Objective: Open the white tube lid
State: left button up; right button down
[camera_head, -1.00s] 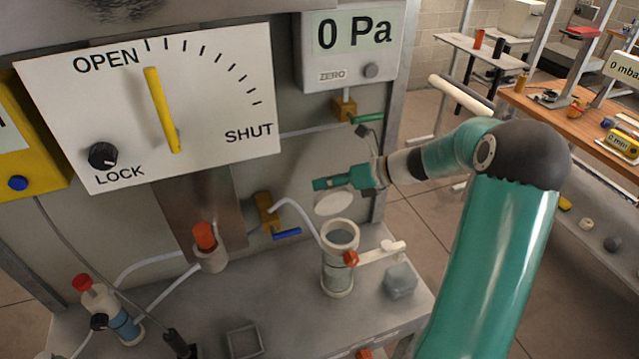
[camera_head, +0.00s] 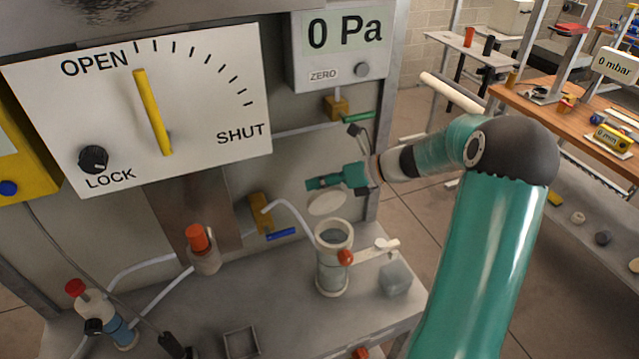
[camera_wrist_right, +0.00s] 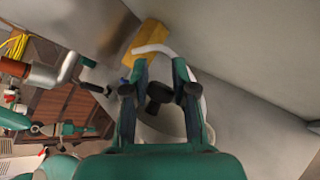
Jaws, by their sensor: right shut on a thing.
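The white tube (camera_head: 333,270) stands upright on the grey bench, with its round top rim open. The white lid (camera_head: 326,204), a flat round disc, is above and slightly left of the rim, apart from it. My right gripper (camera_head: 322,183) is shut on the lid, just above the disc. In the right wrist view the gripper's fingers (camera_wrist_right: 160,90) are around a dark knob, with part of the pale lid (camera_wrist_right: 167,124) below it. The fingers hide much of the grip. My left gripper is not in view.
An orange-capped fitting (camera_head: 203,248) and a blue-handled valve (camera_head: 280,234) are left of the tube. A clear block (camera_head: 397,279) sits to its right. The dial panel (camera_head: 210,130) and the pressure display (camera_head: 345,50) are behind. Open floor lies right of the bench.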

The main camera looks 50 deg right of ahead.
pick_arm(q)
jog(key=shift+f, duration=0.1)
pick_arm(e)
jog(key=shift+f, duration=0.5)
jog(key=c, duration=1.3)
grip_release()
jog(key=o, duration=0.3)
jog(key=shift+w+d+f, duration=0.1)
jog(key=shift+w+d, duration=0.05)
jog(key=shift+o, duration=0.3)
jog(key=shift+w+d+f, duration=0.15)
jog(key=shift+w+f, duration=0.1)
jog(key=shift+w, duration=0.2)
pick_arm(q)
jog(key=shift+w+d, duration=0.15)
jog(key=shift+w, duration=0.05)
pick_arm(e)
jog(key=shift+s+r, duration=0.25)
